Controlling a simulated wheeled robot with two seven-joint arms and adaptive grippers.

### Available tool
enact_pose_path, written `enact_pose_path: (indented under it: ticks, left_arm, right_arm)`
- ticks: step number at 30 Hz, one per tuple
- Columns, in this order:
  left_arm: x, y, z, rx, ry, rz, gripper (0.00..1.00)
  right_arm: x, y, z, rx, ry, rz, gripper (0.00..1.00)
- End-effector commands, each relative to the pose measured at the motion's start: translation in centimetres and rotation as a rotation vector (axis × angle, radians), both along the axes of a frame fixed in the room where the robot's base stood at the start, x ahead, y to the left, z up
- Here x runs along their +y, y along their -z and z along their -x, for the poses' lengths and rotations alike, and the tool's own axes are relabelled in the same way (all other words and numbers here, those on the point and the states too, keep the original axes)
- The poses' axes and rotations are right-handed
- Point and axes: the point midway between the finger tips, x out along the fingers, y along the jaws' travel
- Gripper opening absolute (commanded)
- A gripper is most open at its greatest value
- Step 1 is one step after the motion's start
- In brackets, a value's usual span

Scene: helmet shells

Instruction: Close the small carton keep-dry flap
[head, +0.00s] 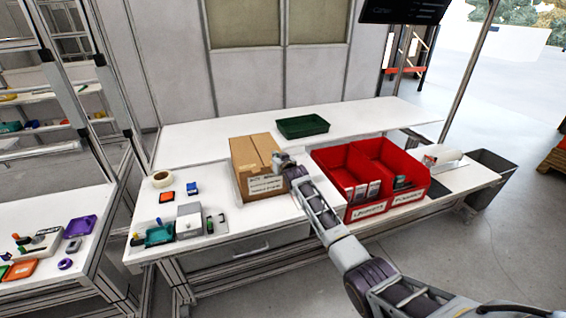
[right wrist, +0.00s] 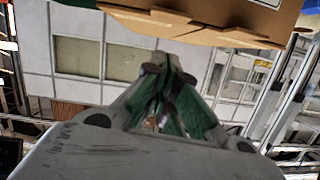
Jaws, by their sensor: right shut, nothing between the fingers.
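A small brown carton (head: 246,158) with a white label on its front stands on the white bench. Its top looks mostly flat, with a seam across it; whether a flap stands slightly raised I cannot tell. My right gripper (head: 283,160) is at the carton's upper right edge in the head view. In the right wrist view the right gripper (right wrist: 158,100) has its fingers together and empty, and the cardboard of the carton (right wrist: 190,27) shows at the top edge of the picture. Whether the fingers touch the cardboard is unclear. My left gripper is not in view.
Two red bins (head: 352,205) with small items stand right of the carton. A green tray (head: 302,126) lies behind it. A tape roll (head: 161,179), a grey box (head: 189,220) and small coloured parts lie to the left. The bench just left of the carton is clear.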

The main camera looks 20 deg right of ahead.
Motion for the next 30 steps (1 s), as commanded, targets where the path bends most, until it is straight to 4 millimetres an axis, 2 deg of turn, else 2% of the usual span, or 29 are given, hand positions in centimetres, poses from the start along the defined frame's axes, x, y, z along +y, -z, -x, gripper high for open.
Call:
enact_pose_path:
  ticks: [4, 6, 30]
  left_arm:
    - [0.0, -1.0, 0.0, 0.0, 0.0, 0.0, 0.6]
    - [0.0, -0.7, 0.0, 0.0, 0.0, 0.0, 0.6]
    - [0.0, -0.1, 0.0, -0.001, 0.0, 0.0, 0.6]
  right_arm:
    - [-0.1, -1.3, -0.1, 0.0, 0.001, 0.0, 0.0]
    - [-0.1, -0.9, 0.4, 0.002, 0.001, 0.0, 0.0]
    - [-0.3, -2.1, 5.2, 0.0, 0.0, 0.0, 0.0]
